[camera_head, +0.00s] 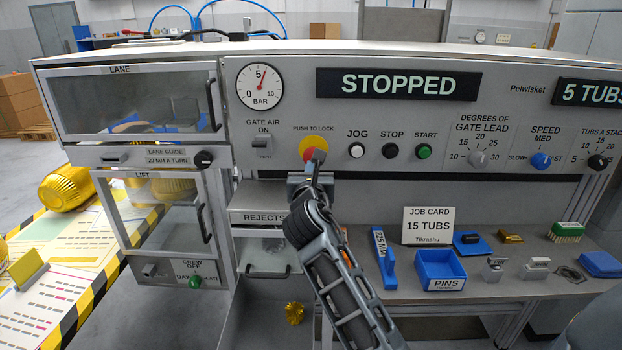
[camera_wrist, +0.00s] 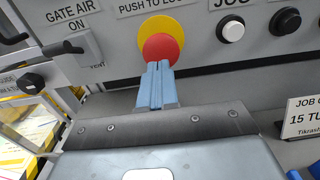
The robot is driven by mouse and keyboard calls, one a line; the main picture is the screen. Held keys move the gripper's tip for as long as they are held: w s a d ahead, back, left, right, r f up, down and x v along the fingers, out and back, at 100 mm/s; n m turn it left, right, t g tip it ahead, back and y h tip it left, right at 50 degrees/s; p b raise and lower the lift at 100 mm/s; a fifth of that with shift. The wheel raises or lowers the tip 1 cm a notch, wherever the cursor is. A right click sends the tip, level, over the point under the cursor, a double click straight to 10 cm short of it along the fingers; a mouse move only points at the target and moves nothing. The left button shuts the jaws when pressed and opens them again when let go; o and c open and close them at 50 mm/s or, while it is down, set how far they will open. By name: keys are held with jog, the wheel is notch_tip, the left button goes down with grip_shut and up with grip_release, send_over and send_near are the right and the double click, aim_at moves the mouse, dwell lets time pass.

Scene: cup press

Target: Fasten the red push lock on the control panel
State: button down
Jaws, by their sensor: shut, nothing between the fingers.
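The red push lock (camera_head: 310,154) is a round red button on a yellow disc, under the words "PUSH TO LOCK" on the grey control panel (camera_head: 340,113). It also shows in the wrist view (camera_wrist: 161,47), with the yellow disc (camera_wrist: 160,25) behind its upper edge. My gripper (camera_head: 315,163) is shut and empty, its fingertips in front of the button's lower part. In the wrist view the closed blue-grey fingers (camera_wrist: 157,70) overlap the button's lower edge. I cannot tell whether the tips touch it. The display (camera_head: 397,84) reads STOPPED.
To the right sit the JOG (camera_head: 357,150), STOP (camera_head: 391,151) and START (camera_head: 424,151) buttons. The GATE AIR switch (camera_head: 262,144) is to the left. Below are a shelf with a blue PINS bin (camera_head: 440,265), a job card (camera_head: 427,230) and small parts. Handled doors stand at left.

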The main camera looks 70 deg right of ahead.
jog(key=shift+x, duration=1.4)
jog(key=shift+p+x, duration=0.9)
jog(key=shift+x, duration=0.15)
jog(key=shift+r, duration=0.1)
